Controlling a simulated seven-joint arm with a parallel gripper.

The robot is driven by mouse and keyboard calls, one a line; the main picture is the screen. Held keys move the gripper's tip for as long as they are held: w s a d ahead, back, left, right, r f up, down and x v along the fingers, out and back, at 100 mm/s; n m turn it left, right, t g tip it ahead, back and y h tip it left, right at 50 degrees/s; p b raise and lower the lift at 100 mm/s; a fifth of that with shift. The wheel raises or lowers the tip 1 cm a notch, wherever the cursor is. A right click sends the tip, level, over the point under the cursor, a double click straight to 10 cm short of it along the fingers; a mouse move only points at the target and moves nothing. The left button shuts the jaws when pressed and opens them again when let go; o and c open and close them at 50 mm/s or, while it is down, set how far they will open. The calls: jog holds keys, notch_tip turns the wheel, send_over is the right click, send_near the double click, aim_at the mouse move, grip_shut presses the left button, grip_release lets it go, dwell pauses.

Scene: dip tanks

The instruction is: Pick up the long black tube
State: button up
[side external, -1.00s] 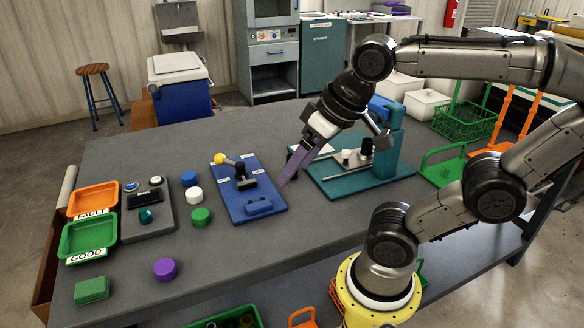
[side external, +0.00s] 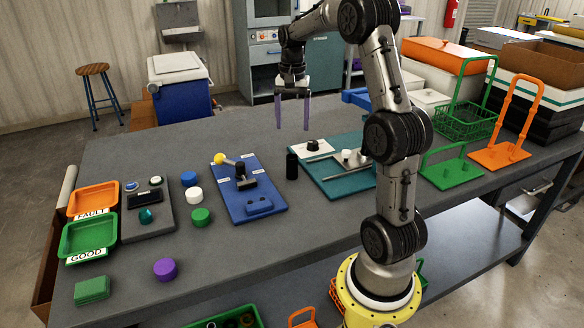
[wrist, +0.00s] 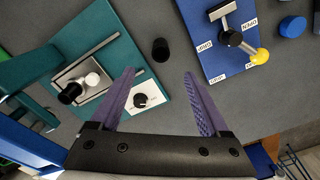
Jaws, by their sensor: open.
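A black tube (side external: 292,165) stands upright on the grey table, between the blue clamp board and the teal board. It also shows in the wrist view (wrist: 160,49), seen nearly end-on, beyond my fingertips and between their lines. My gripper (side external: 292,126) points down with its purple fingers apart and empty, well above the table. In the wrist view the fingers (wrist: 159,75) frame bare table and part of a white plate with a black knob. Nothing touches the tube.
The teal board (side external: 345,184) with a grey rod and white-and-black fittings is right of the tube. The blue board (side external: 240,207) with a yellow-knobbed lever is left. Coloured pucks, a green tray (side external: 88,240) and an orange tray (side external: 93,199) lie further left.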

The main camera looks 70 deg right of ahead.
aim_at(292, 160)
jog(key=shift+w+d+f, duration=0.1)
jog(key=shift+f, duration=6.6)
grip_shut()
jog(key=shift+r, duration=0.1)
